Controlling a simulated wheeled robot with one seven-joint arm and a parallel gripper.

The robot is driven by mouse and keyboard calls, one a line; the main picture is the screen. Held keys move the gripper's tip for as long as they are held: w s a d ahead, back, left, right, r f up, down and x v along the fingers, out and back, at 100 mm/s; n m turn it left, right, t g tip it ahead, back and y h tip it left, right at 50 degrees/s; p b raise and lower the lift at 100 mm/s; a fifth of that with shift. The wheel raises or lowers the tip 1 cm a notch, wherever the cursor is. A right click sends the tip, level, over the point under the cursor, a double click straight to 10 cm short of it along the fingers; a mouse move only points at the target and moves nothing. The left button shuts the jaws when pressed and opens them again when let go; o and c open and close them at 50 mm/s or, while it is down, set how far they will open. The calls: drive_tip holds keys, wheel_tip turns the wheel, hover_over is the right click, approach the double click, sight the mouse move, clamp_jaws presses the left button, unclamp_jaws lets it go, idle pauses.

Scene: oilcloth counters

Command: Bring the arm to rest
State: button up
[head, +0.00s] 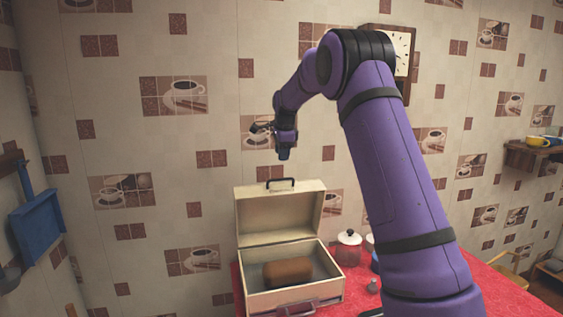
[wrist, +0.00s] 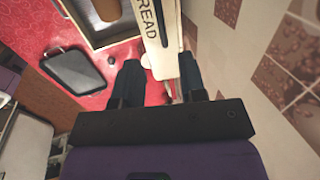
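My arm is raised and bent over the counter, with my gripper (head: 284,153) hanging in the air above the bread box's open lid (head: 278,213). In the wrist view the two fingers of my gripper (wrist: 159,65) stand apart with nothing held between them. The lid (wrist: 160,38), with part of its lettering, "READ", shows beyond the fingers. The cream bread box (head: 298,300) stands open, and a brown loaf (head: 288,271) lies inside. The loaf (wrist: 108,9) also shows at the top of the wrist view.
The counter has a red oilcloth (head: 353,292). A lidded glass jar (head: 348,248) stands right of the box. A dark tray (wrist: 78,72) lies on the cloth in the wrist view. A clock (head: 402,45) hangs behind my arm, and a blue dustpan (head: 38,225) hangs at left.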

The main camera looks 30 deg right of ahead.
drive_tip(key=shift+r, duration=0.25)
idle(0.3)
drive_tip(key=s+a+r+n, duration=0.4)
drive_tip(key=s, duration=0.4)
drive_tip(key=s+a+r+n+t, duration=0.1)
drive_tip(key=s+a+r+n, duration=0.3)
drive_tip(key=s, duration=0.5)
drive_tip(key=s+a+r+n, duration=0.3)
drive_tip(key=s+a, duration=0.2)
drive_tip(key=s, duration=0.3)
drive_tip(key=s+a+f+n, duration=0.2)
drive_tip(key=s+n, duration=0.1)
drive_tip(key=s, duration=0.5)
drive_tip(key=s+a+f+n, duration=0.2)
drive_tip(key=s+f+n, duration=0.1)
drive_tip(key=s, duration=0.5)
drive_tip(key=s+a+f+n+t, duration=0.1)
drive_tip(key=s+n, duration=0.3)
drive_tip(key=s, duration=0.5)
drive_tip(key=shift+a+f+y, duration=0.4)
drive_tip(key=shift+a+f, duration=0.15)
drive_tip(key=shift+f, duration=0.3)
